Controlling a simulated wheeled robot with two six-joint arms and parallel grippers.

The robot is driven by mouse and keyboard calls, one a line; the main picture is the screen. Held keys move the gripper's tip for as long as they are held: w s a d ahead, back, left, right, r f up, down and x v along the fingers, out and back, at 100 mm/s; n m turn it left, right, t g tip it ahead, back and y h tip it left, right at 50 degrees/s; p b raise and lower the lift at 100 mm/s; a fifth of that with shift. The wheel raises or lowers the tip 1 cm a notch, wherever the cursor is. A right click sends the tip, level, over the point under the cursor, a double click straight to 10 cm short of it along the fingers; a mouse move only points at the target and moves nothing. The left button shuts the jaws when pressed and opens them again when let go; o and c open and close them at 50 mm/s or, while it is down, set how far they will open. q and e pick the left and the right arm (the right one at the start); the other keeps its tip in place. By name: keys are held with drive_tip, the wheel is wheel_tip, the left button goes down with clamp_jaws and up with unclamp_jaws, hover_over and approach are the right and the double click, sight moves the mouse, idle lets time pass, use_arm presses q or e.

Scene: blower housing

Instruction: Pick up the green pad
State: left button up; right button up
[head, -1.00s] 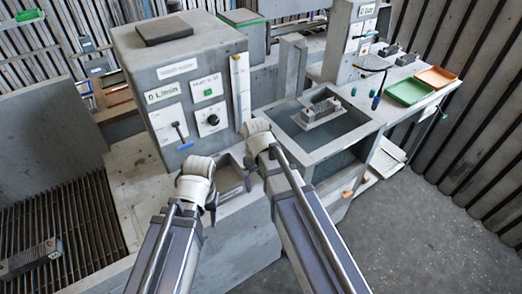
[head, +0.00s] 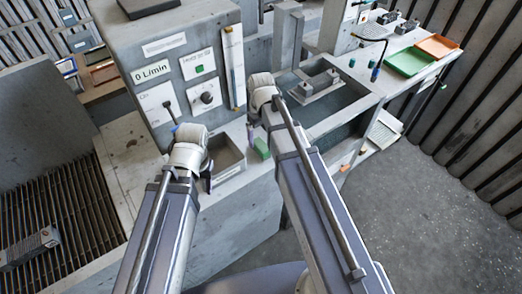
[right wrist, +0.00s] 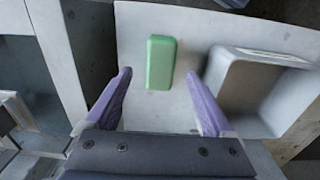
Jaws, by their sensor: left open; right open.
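The green pad (head: 261,148) is a small block with rounded edges. It lies on the pale bench top right of a recessed tray, partly beside my right arm in the head view. In the right wrist view the green pad (right wrist: 161,58) lies upright in the picture, ahead of and between my spread purple fingers. My right gripper (right wrist: 158,76) is open and empty; in the head view its fingers are mostly hidden by the wrist. My left gripper (head: 207,176) is open near the tray's front left, with its fingers partly hidden.
The recessed tray (right wrist: 248,88) is right of the pad in the wrist view. A grey control box (head: 168,62) with a 0 L/min display stands behind. A sunken basin (head: 340,92) lies right, with green (head: 405,62) and orange (head: 437,46) trays beyond.

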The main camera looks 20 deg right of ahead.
sight(261, 144)
use_arm(q)
drive_tip(key=shift+f+b, duration=2.65)
use_arm(e)
drive_tip(key=shift+f, duration=2.65)
use_arm(q)
drive_tip(key=shift+r, duration=0.1)
use_arm(e)
drive_tip(key=shift+r, duration=0.1)
clamp_jaws()
